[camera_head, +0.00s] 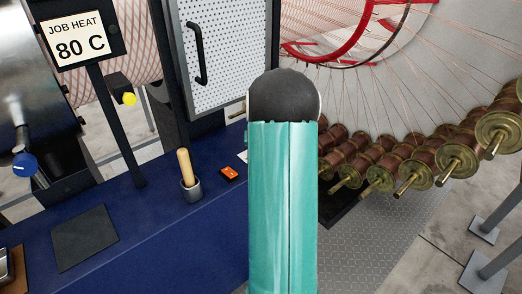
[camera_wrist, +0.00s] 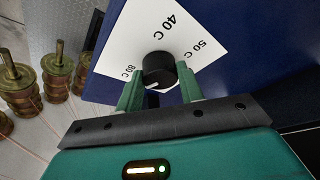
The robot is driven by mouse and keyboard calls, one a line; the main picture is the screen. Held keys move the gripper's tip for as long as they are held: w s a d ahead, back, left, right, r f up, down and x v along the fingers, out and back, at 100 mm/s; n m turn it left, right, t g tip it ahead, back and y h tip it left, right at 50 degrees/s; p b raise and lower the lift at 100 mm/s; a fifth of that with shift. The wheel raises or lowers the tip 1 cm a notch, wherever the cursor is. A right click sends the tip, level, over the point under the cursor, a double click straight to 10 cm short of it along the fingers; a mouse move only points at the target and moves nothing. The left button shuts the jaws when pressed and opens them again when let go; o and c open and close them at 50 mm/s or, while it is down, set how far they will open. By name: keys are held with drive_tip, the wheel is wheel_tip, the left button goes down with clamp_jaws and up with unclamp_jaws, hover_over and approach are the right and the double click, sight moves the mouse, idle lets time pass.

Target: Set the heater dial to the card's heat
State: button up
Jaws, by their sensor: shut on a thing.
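The heat card (camera_head: 79,36) at the upper left of the head view reads "JOB HEAT 80 C". In the wrist view the heater dial is a round black knob (camera_wrist: 158,66) on a white scale plate (camera_wrist: 143,38). "40 C" and "50 C" are readable on the plate; a smaller label at its left is hard to read. A pale mark shows on the knob's near side, toward my gripper. My gripper (camera_wrist: 158,78) is shut on the knob, one green finger on each side. In the head view my arm hides the dial and gripper; only a white plate corner shows.
The dial's plate sits on a blue bench (camera_head: 130,222). Several copper spools (camera_head: 379,177) stand to the right of my arm.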

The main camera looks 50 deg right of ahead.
drive_tip(key=shift+w+m+g, duration=0.1)
drive_tip(key=shift+m+g, duration=0.2)
drive_tip(key=shift+m, duration=0.7)
drive_tip(key=o, duration=1)
drive_tip(key=v, duration=1.4)
drive_tip(key=shift+a+f, duration=0.15)
drive_tip(key=shift+a, duration=0.05)
